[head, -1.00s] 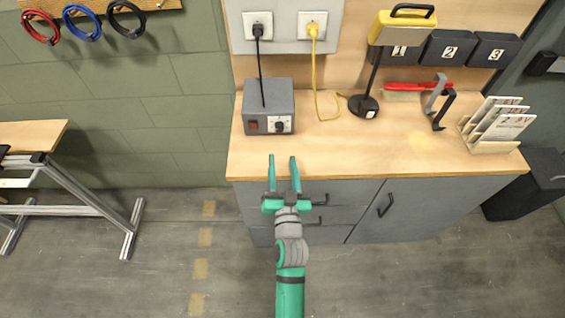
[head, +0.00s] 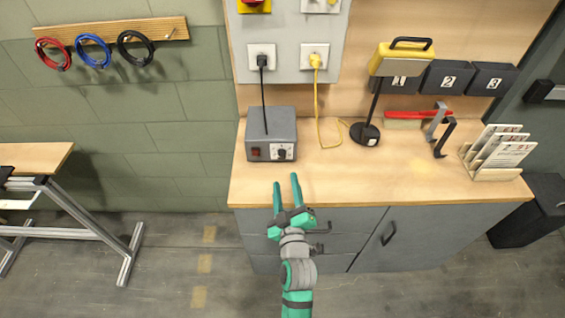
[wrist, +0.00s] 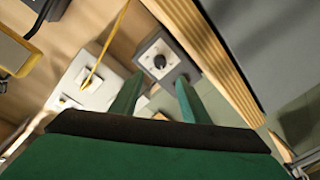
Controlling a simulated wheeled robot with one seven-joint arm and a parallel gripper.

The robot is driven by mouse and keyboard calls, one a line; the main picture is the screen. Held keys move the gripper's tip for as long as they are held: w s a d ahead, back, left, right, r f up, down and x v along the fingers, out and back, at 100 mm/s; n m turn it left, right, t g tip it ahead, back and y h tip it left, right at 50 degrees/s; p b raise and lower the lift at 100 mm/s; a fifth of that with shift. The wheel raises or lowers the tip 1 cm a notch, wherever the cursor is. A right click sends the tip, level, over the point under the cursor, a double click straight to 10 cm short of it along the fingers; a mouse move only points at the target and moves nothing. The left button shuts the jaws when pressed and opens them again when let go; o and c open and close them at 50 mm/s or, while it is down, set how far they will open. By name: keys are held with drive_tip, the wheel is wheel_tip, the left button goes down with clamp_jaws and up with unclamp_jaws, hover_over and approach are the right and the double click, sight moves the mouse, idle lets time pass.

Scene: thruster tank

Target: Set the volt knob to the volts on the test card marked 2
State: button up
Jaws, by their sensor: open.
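The volt knob (head: 281,153) is a dark round knob on a white plate on the front of a grey box (head: 271,123) on the bench. In the wrist view the knob (wrist: 160,61) shows beyond the fingers. My gripper (head: 285,182) is open and empty, at the bench's front edge, apart from the knob and in front of the box. In the wrist view my gripper (wrist: 154,92) has its two green fingers spread. Several test cards (head: 497,146) stand in a holder at the bench's right; their print is too small to read.
A red switch (head: 255,152) sits left of the knob. A black cord and a yellow cord (head: 319,110) run from wall sockets. The bench's middle front (head: 360,175) is clear.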

sight(282, 157)
drive_tip(key=w, duration=0.6)
drive_tip(key=w+a, duration=0.1)
drive_tip(key=w, duration=0.2)
drive_tip(key=shift+w, duration=0.1)
drive_tip(key=c, duration=1.1)
drive_tip(key=shift+o, duration=0.2)
drive_tip(key=shift+m, duration=0.3)
drive_tip(key=m, duration=0.4)
drive_tip(key=shift+m, duration=0.4)
drive_tip(key=m, duration=0.5)
drive_tip(key=shift+f+m+t+h, duration=0.15)
drive_tip(key=shift+m+t+h, duration=0.25)
